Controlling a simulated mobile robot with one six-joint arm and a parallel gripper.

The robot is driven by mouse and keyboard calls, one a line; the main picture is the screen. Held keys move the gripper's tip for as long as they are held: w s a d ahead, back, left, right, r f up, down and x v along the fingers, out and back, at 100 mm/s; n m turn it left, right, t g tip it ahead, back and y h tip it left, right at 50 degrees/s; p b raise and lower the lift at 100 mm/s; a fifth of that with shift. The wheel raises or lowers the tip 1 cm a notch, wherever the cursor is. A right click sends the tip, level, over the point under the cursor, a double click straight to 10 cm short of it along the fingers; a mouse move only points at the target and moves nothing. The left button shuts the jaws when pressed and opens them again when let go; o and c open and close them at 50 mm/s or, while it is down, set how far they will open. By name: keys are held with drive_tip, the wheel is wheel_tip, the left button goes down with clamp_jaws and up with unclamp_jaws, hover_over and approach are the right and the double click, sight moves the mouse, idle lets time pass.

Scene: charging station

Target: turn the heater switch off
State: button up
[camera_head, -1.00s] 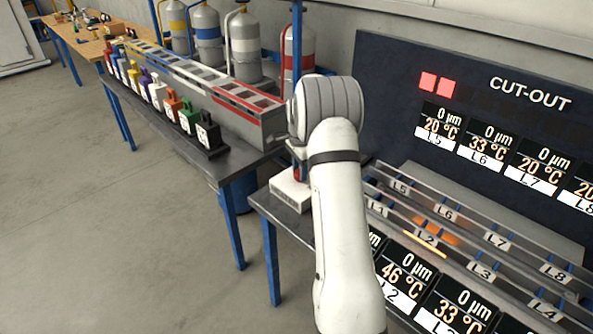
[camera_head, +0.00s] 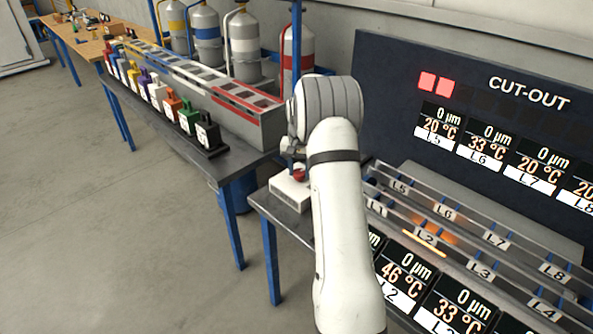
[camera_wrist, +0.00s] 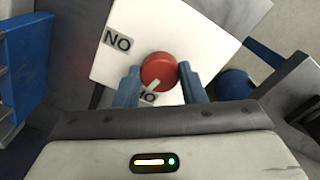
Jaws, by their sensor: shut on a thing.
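The heater switch is a round red knob (camera_wrist: 159,71) with a pale pointer mark at its lower left, on a white box (camera_wrist: 165,30). In the head view the red knob (camera_head: 299,174) shows just left of my arm, on the white box (camera_head: 288,193). My gripper (camera_wrist: 158,80) is over the box, its two blue fingers on either side of the knob, shut on it. One label on the box reads "NO"; a second label below the knob is partly hidden. In the head view my wrist and arm hide much of the gripper.
A slotted rack (camera_head: 480,248) with labels L1 to L8 and a dark CUT-OUT display (camera_head: 530,130) with two lit red squares stand to the right. A bench with coloured blocks and gas cylinders (camera_head: 245,45) lies to the left. The floor (camera_head: 130,240) is clear.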

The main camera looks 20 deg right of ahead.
drive_tip(key=shift+s+d+f+n, duration=0.1)
drive_tip(key=shift+s+f+n, duration=0.05)
drive_tip(key=shift+n, duration=0.4)
drive_tip(key=shift+s+f+n, duration=0.1)
drive_tip(key=shift+s+n, duration=0.05)
drive_tip(key=shift+n, duration=0.4)
drive_tip(key=o, duration=1)
drive_tip(key=shift+w+r, duration=0.1)
drive_tip(key=shift+r, duration=0.3)
wheel_tip(320, 180, up, 7)
drive_tip(key=shift+r, duration=0.2)
